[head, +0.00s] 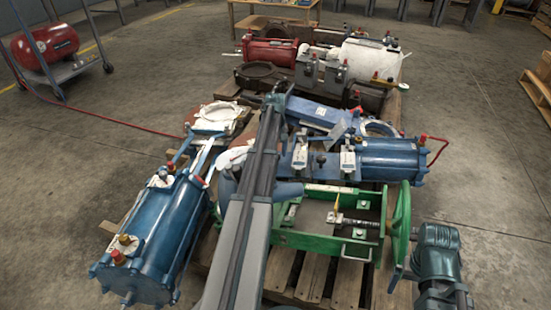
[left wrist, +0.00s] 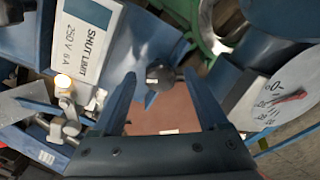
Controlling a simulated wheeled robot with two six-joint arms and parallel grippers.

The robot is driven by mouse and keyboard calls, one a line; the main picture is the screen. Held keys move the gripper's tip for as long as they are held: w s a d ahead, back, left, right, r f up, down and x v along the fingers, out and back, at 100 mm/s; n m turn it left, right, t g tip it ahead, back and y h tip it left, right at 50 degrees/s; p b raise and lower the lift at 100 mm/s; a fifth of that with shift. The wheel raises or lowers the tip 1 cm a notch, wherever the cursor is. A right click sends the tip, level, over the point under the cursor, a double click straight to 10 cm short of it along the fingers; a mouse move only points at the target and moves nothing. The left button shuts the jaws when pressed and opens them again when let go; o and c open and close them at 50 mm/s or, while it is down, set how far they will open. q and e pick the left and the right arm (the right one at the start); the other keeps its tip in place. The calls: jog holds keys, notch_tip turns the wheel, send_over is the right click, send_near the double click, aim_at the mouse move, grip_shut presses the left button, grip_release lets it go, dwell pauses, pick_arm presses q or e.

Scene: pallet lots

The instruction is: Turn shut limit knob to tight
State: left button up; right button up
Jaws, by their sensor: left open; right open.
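In the left wrist view, a small dark round knob (left wrist: 159,76) with a pale mark sits beside a blue switch box whose white label (left wrist: 90,45) reads SHUT LIMIT, 250 V 6 A. My left gripper (left wrist: 160,82) is open, with one finger on each side of the knob. A gap shows between the fingers and the knob, and neither visibly grips it. In the head view my left arm crosses the middle of the pallet and its fingers cannot be made out. Two white-labelled switch boxes (head: 347,160) stand on the blue actuator there. My right gripper (head: 399,276) is at the lower right, open.
A dial gauge (left wrist: 285,98) with a red needle is close on the right in the left wrist view. A lit lamp (left wrist: 62,82) and metal fittings lie to the left. In the head view a green handwheel (head: 401,222) stands near my right arm. The concrete floor around is mostly clear.

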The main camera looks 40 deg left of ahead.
pick_arm(q)
grip_shut()
jog(key=shift+m, duration=2.4)
grip_release()
jog(key=shift+r, duration=0.1)
notch_tip(320, 180, up, 14)
jog(key=p, duration=1.4)
jog(key=shift+s, duration=0.25)
jog(key=shift+f, duration=0.4)
